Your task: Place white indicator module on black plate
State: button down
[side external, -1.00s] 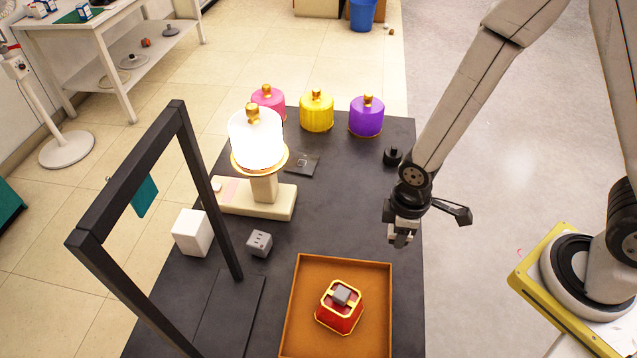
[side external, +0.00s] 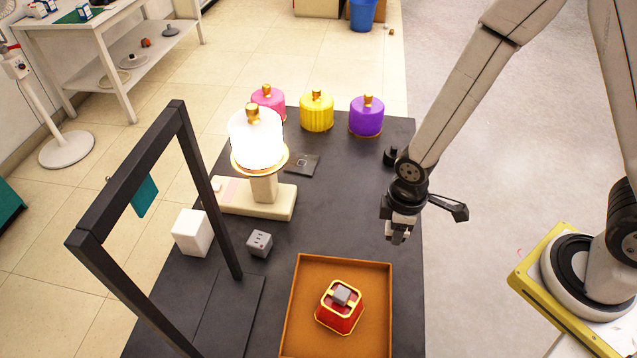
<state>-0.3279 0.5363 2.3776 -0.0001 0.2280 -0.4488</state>
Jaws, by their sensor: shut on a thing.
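A glowing white dome module (side external: 255,140) with a gold knob and gold rim sits on a cream stand (side external: 270,202), left of centre on the dark table. It looks like the white indicator module. A small black plate (side external: 302,165) lies flat just to its right, with a small mark on top and nothing standing on it. My gripper (side external: 397,236) points down above the table's right edge, well to the right of the module and plate and apart from both. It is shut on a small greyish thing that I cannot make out.
Pink (side external: 268,101), yellow (side external: 316,111) and purple (side external: 366,116) domes stand at the back. A black frame (side external: 180,190) rises at the left, near a white cube (side external: 192,233) and a grey block (side external: 259,243). An orange tray (side external: 385,300) holds a red-gold piece (side external: 340,317).

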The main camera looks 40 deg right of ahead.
jog(key=w+d, duration=0.2)
jog(key=w, duration=0.8)
jog(key=w+d+r, duration=0.1)
jog(key=w+d, duration=0.2)
jog(key=w, duration=0.8)
jog(key=shift+w+a, duration=0.1)
send_over(310, 171)
jog(key=shift+s+f, duration=0.15)
jog(key=shift+f, duration=2.2)
jog(key=shift+s+f, duration=0.1)
jog(key=shift+f, duration=2.2)
jog(key=shift+f, duration=0.2)
jog(key=shift+w+f, duration=0.1)
jog(key=shift+w, duration=0.05)
jog(key=shift+f, duration=1.5)
